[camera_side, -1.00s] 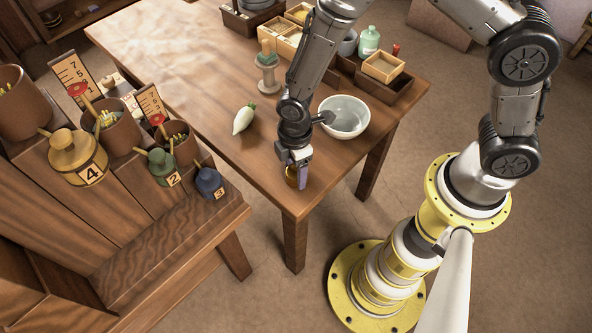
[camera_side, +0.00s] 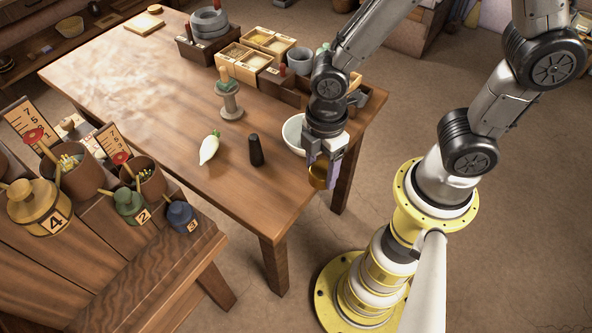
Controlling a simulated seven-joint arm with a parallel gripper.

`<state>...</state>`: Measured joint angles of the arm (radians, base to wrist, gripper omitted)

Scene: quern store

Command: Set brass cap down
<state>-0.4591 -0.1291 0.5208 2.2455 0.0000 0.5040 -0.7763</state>
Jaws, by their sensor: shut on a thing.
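The brass cap (camera_side: 318,177) is a small gold-coloured ring-like piece. My gripper (camera_side: 323,168) is shut on it and points down. In this view the cap overlaps the right front edge of the wooden table (camera_side: 245,205); its height above the tabletop is hard to tell. The fingers cover part of the cap. A dark upright cylinder (camera_side: 256,150) stands on the table to the left of my gripper.
A white bowl (camera_side: 292,134) is partly hidden close behind my gripper. A white radish (camera_side: 209,148) and a spool-like stand (camera_side: 230,98) are farther left. Boxes (camera_side: 245,58) line the back edge. The table's front corner is clear.

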